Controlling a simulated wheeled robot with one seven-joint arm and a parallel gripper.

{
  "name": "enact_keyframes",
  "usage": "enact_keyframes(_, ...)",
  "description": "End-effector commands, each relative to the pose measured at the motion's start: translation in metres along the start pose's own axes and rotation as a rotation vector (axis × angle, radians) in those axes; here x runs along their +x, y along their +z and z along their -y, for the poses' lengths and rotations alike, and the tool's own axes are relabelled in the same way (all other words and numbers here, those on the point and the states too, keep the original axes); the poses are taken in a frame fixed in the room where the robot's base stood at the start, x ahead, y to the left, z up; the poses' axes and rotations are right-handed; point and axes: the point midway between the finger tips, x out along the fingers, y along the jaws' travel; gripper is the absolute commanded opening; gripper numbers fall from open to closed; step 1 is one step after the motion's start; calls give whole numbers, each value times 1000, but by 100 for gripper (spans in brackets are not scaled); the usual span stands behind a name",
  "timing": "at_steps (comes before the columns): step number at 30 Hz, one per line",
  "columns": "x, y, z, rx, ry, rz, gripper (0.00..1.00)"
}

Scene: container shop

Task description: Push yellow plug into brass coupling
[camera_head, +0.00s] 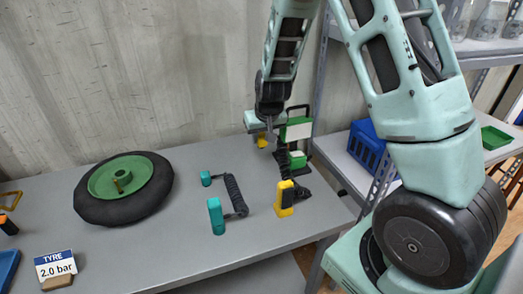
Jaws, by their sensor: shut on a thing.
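My gripper (269,132) is above the back right of the grey table. It is shut on the yellow plug (261,142), which shows just below and left of the fingers. A black coiled hose runs from there down to a yellow block (285,198) on the table. A small brass fitting (121,178), which looks like the brass coupling, stands up from the green hub of a black tyre at the left. The plug is well apart from it. The fingers are small and dark, and the plug's tip is not clear.
A teal block (216,216) and teal plug (206,178), joined by a coiled hose, stand mid-table. A green device (298,128) stands behind my gripper. A "TYRE 2.0 bar" sign (56,266) is at front left. The table's front middle is clear.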

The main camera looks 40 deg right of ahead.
Motion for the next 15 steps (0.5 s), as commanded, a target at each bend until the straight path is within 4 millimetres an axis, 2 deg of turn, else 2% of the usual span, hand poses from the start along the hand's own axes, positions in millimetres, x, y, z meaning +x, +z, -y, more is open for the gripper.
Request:
enact_keyframes(1,-11,-6,1,-3,-1,-5,7)
enact_keyframes(6,-41,-18,1,-3,-2,-5,7)
enact_keyframes(10,-58,-25,1,-1,-1,-4,7)
enact_keyframes(15,-69,-29,0,-2,0,-1,7)
